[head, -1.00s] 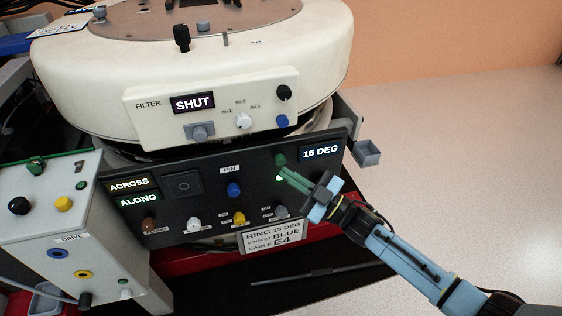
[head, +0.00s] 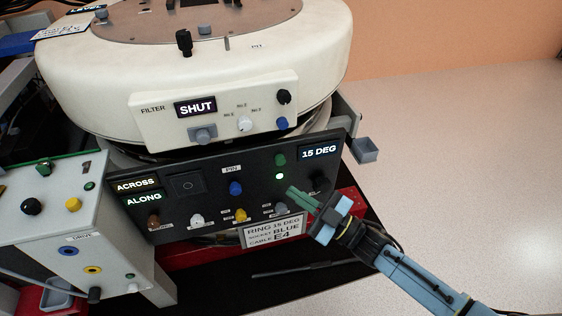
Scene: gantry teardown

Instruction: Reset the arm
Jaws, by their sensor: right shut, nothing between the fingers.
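The black control panel (head: 210,187) faces me below the white ring. Its displays read ACROSS (head: 136,184), ALONG (head: 141,199) and 15 DEG (head: 320,153). A filter box (head: 215,112) above has a display reading SHUT (head: 195,108). My left gripper is not in view.
A grey-white drive box (head: 50,215) with several knobs and sockets stands at the left. A label plate (head: 273,230) reads RING 15 DEG, SOCKET BLUE, CABLE E4. A small grey tray (head: 364,150) juts out at the right. The floor at right is clear.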

